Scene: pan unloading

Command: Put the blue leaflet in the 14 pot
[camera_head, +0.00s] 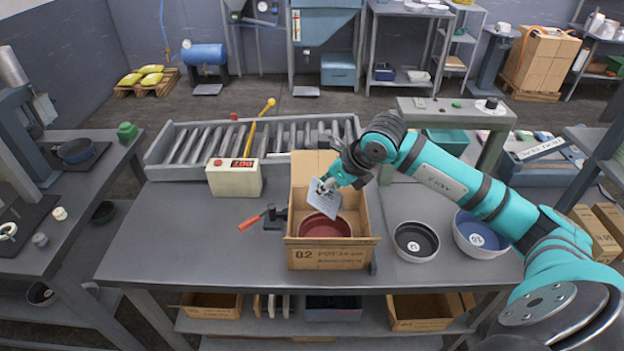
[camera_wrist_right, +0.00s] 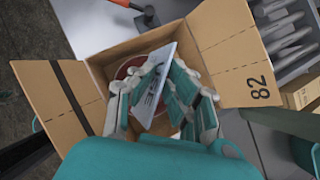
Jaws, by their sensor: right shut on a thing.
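My right gripper (camera_head: 329,186) is shut on a pale blue leaflet (camera_head: 322,199) above the open cardboard box marked 82 (camera_head: 330,258). In the right wrist view the leaflet (camera_wrist_right: 152,88) stands tilted between the fingers, with dark lettering on it. A red pot (camera_head: 325,226) sits inside the box, partly covered by the leaflet and the box wall. To the right on the table stand a grey pot with a dark inside (camera_head: 416,241) and a larger white bowl-like pot with a blue inside (camera_head: 481,234). Their number labels are too small to read surely. My left gripper is not in view.
The box's flaps stand open around it. A red-handled tool (camera_head: 262,218) lies left of the box, and a cream device with a red display (camera_head: 234,177) stands behind it. A roller conveyor (camera_head: 200,143) runs along the back. The table's left front is clear.

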